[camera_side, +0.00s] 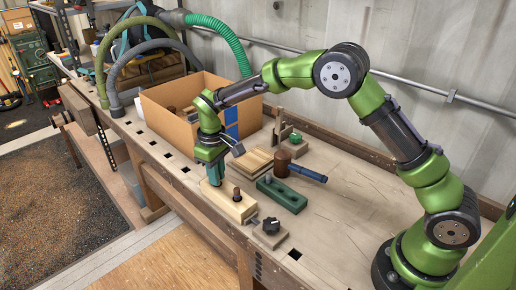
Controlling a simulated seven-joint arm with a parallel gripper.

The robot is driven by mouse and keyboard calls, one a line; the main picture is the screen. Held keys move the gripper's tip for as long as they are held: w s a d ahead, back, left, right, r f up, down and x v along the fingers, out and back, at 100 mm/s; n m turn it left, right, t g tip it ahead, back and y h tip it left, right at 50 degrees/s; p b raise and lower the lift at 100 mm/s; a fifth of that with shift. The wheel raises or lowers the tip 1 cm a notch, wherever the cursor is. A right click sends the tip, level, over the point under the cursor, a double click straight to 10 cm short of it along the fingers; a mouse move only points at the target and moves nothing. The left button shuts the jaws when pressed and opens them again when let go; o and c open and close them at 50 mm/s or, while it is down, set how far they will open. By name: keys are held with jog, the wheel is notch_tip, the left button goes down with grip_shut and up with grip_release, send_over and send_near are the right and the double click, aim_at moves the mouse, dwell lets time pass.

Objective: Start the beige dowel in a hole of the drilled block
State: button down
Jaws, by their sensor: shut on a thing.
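The drilled block is the pale wooden block (222,205) near the front edge of the bench. A short dark brown peg (237,193) stands upright on its right part. My gripper (215,181) points down over the block's left part, with its green fingertips at or just above the top face. It is shut, and the beige dowel is too hidden by the fingers to make out. I cannot tell whether the dowel's tip is in a hole or only above one.
A green block (288,198) with a dark peg lies to the right. A blue-handled mallet (308,174) and wooden slats (246,163) lie behind it. A black knob (270,225) on a base stands in front. A cardboard box (170,122) is behind my gripper. The bench's right part is clear.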

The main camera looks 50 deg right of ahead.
jog(key=c, duration=1)
grip_release()
jog(key=shift+r, duration=3.5)
